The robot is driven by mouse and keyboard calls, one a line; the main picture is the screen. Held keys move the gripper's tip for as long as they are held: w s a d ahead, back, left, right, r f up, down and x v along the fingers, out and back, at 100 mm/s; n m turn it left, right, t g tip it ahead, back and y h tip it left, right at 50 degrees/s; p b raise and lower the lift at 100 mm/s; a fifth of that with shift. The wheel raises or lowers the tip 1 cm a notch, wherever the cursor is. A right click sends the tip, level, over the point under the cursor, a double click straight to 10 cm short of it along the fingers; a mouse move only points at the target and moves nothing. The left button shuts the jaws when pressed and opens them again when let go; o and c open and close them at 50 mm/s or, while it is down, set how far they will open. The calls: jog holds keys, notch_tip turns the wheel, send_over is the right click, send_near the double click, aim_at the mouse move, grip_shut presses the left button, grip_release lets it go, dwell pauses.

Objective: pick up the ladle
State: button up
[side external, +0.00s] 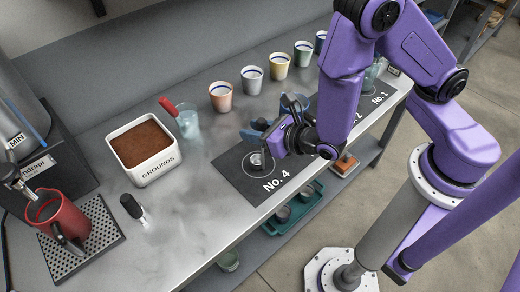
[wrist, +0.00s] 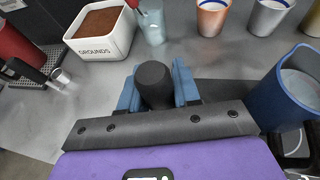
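My gripper (side external: 260,127) is over the No. 4 place on the dark mat. In the wrist view its blue fingers (wrist: 160,88) stand partly apart, pressed against both sides of a rounded black knob or handle (wrist: 154,80). A small silver piece (side external: 257,161) shows below the fingers in the side view; I cannot tell whether it belongs to the black handle. A red handle (side external: 168,105) leans out of a pale blue glass (side external: 188,124), left of my gripper and apart from it; its lower end is unclear. I cannot tell for sure which is the ladle.
A white GROUNDS bin (side external: 145,150) stands left, with a red pitcher (side external: 62,220) on a drip tray beyond. A black-and-silver tool (side external: 133,208) is near the front edge. Several cups (side external: 252,80) line the back. A blue pitcher (wrist: 285,92) is close on the right in the wrist view.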

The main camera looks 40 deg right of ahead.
grip_shut()
jog(key=shift+r, duration=0.1)
notch_tip(320, 180, up, 10)
dwell(0.6)
dwell(0.5)
